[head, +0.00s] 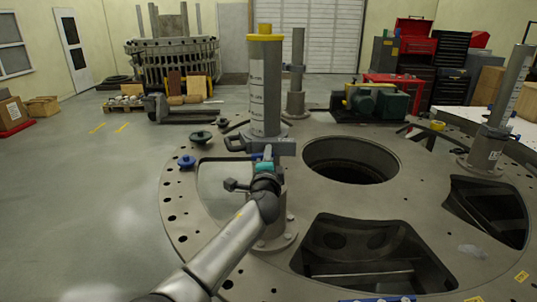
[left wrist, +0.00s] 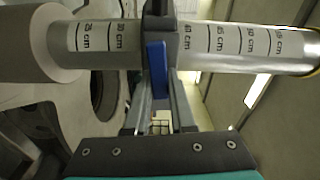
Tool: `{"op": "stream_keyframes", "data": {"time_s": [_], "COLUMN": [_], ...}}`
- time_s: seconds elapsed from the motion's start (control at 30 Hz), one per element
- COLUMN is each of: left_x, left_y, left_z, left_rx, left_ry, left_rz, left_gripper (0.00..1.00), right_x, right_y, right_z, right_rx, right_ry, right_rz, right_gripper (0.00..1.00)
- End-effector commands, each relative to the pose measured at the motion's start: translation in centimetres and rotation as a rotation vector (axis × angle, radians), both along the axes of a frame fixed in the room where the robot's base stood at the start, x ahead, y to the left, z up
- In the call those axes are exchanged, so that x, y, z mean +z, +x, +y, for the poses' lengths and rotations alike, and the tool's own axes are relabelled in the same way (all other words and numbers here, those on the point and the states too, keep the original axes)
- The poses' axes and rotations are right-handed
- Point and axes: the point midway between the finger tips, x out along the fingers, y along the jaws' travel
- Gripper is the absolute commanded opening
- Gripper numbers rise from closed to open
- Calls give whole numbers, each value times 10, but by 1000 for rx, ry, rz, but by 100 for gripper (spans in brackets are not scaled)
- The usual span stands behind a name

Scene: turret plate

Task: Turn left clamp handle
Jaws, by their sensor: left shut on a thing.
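The blue clamp handle (left wrist: 157,68) stands between the two fingers of my left gripper (left wrist: 160,98) in the left wrist view. The gripper is shut on it. The handle sits on a dark grey clamp (left wrist: 158,28) around a pale post (left wrist: 215,40) with a centimetre scale. In the head view the post (head: 265,88) stands upright with a yellow cap, and the clamp (head: 270,144) is around its lower part. My left gripper (head: 264,157) reaches the clamp from the front; its fingertips and the handle are largely hidden there. My right gripper is not in view.
The round grey turret plate (head: 200,230) has large openings, including a round hole (head: 350,160) right of the post. Another post (head: 487,150) stands at right. Open floor (head: 90,190) lies left.

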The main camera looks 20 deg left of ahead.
Motion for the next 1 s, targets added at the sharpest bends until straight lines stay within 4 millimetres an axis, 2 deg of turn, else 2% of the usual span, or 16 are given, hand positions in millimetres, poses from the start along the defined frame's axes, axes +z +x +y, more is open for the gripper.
{"op": "stream_keyframes", "data": {"time_s": [0.3, 0.83, 0.87, 1.0], "left_x": [-2, -3, -3, -2], "left_y": [0, 0, 0, 0], "left_z": [0, 0, 0, 0], "left_rx": [0, 1, 1, 1], "left_ry": [111, 131, 131, 130], "left_rz": [25, 28, 28, 28], "left_gripper": [0, 0, 26, 42], "right_x": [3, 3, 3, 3], "right_y": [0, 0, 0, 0], "right_z": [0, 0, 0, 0], "right_rx": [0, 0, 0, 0], "right_ry": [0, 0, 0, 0], "right_rz": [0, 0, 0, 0], "right_gripper": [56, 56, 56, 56]}}
